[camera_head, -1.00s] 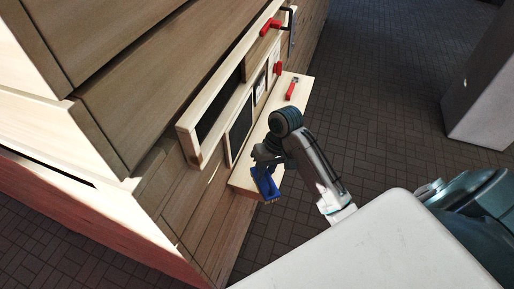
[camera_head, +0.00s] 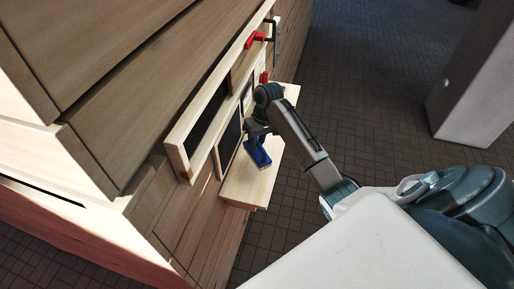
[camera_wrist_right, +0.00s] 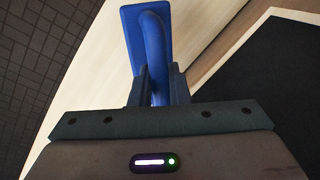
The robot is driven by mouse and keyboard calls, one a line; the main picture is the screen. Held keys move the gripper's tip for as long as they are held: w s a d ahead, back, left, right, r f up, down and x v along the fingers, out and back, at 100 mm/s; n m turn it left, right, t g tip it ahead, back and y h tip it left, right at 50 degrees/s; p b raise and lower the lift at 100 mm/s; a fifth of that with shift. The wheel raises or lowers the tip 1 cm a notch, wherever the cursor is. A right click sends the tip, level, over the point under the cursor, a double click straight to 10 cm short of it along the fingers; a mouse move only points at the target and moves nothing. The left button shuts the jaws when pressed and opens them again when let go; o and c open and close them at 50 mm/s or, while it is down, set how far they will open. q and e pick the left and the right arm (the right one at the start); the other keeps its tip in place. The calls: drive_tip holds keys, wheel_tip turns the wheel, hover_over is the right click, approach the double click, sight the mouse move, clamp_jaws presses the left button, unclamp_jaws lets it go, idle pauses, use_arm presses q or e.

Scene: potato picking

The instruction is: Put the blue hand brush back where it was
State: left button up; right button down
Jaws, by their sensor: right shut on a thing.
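The blue hand brush (camera_head: 257,154) is in my right gripper (camera_head: 259,137), over the near part of a light wooden shelf (camera_head: 240,188) on the wooden wall. In the right wrist view the brush (camera_wrist_right: 146,30) points away from the gripper (camera_wrist_right: 158,88), whose two fingers are closed on its blue handle. The pale shelf also shows behind it in that view (camera_wrist_right: 100,65). I cannot tell whether the brush touches the shelf. My left gripper is not in view.
A wooden frame with dark panels (camera_head: 190,150) is on the wall above the shelf. A red-handled tool (camera_head: 256,38) hangs near its far end. A grey block (camera_head: 470,85) stands on the dark tiled floor at the right.

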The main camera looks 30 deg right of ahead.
sight(257, 151)
drive_tip(key=x, duration=0.1)
drive_tip(key=p+x, duration=0.1)
drive_tip(key=x, duration=0.1)
drive_tip(key=shift+s+d+f, duration=0.1)
drive_tip(key=shift+d, duration=0.2)
drive_tip(key=shift+f, duration=0.15)
drive_tip(key=c, duration=1.4)
unclamp_jaws()
drive_tip(key=b+v, duration=0.2)
drive_tip(key=v, duration=0.6)
drive_tip(key=shift+d+r+b, duration=0.15)
drive_tip(key=shift+r+b, duration=0.15)
drive_tip(key=p+v, duration=0.2)
drive_tip(key=v, duration=0.1)
drive_tip(key=shift+r, duration=0.3)
